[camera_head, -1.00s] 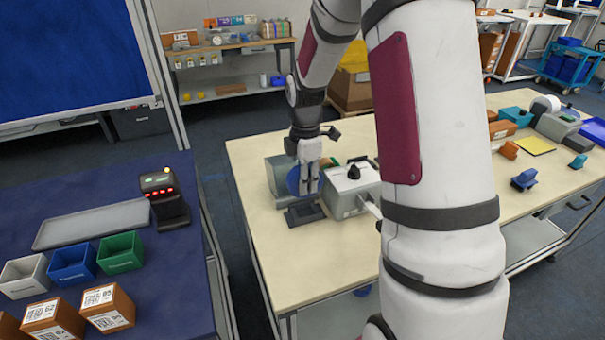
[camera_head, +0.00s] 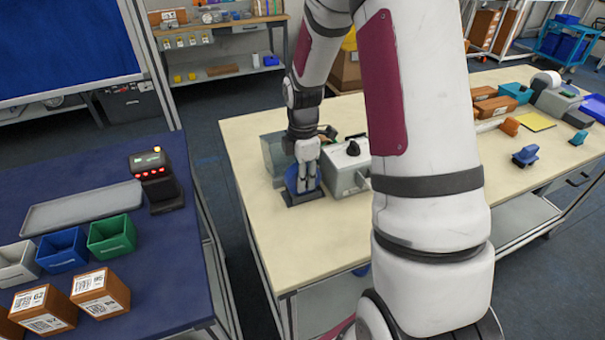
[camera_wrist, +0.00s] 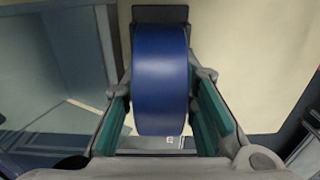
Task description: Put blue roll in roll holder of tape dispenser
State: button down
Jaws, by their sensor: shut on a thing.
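My gripper (camera_head: 306,185) is shut on the blue roll (camera_head: 291,179). In the wrist view the blue roll (camera_wrist: 160,92) fills the space between the two green-padded fingers of my gripper (camera_wrist: 160,115). A dark flat base (camera_head: 303,197) lies on the table close below the roll. This dark base (camera_wrist: 160,14) also shows beyond the roll in the wrist view. I cannot tell whether the roll touches it. No roll holder can be made out clearly. A small blue object (camera_head: 524,156), perhaps a tape dispenser, stands on the right of the table.
A grey box with a black knob (camera_head: 345,168) stands just right of my gripper. The front of the wooden table (camera_head: 290,245) is clear. My arm hides its middle.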

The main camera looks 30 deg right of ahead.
jog(key=c, duration=1.2)
grip_release()
notch_tip(320, 180, up, 12)
